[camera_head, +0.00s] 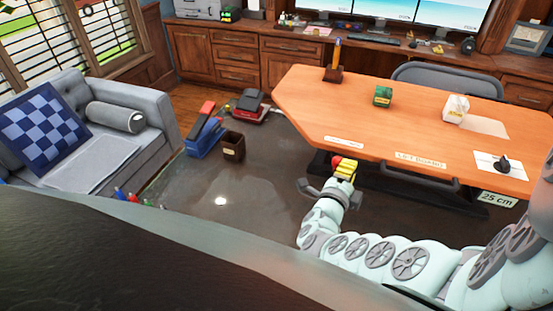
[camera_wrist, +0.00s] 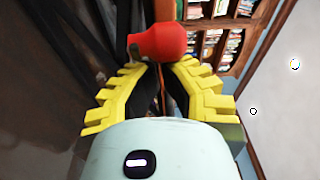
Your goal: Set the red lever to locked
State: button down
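The red lever (camera_wrist: 157,45) shows its rounded red knob at the top middle of the wrist view, with an orange-brown part behind it. In the head view its red end (camera_head: 337,159) is at the front edge of the desk. My gripper (camera_wrist: 159,70) has its yellow ridged fingers drawn in close together at the knob. The gap between them is narrower than the knob, and they appear shut on it. In the head view my gripper (camera_head: 345,168) is below the desk edge. The lever's base and any lock marking on it are hidden.
The orange wooden desk (camera_head: 390,110) carries a pen holder (camera_head: 333,74), a green box (camera_head: 382,96) and a white box (camera_head: 456,108). Labels lie along its front edge. A grey sofa (camera_head: 130,150) stands left. A brown bin (camera_head: 232,146) is on the dark floor.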

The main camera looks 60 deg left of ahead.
jog(key=shift+s+a+b, duration=0.25)
jog(key=shift+s+a, duration=0.1)
jog(key=shift+s, duration=0.25)
jog(key=shift+s+a+b, duration=0.2)
jog(key=shift+s+a, duration=0.15)
jog(key=shift+s, duration=0.25)
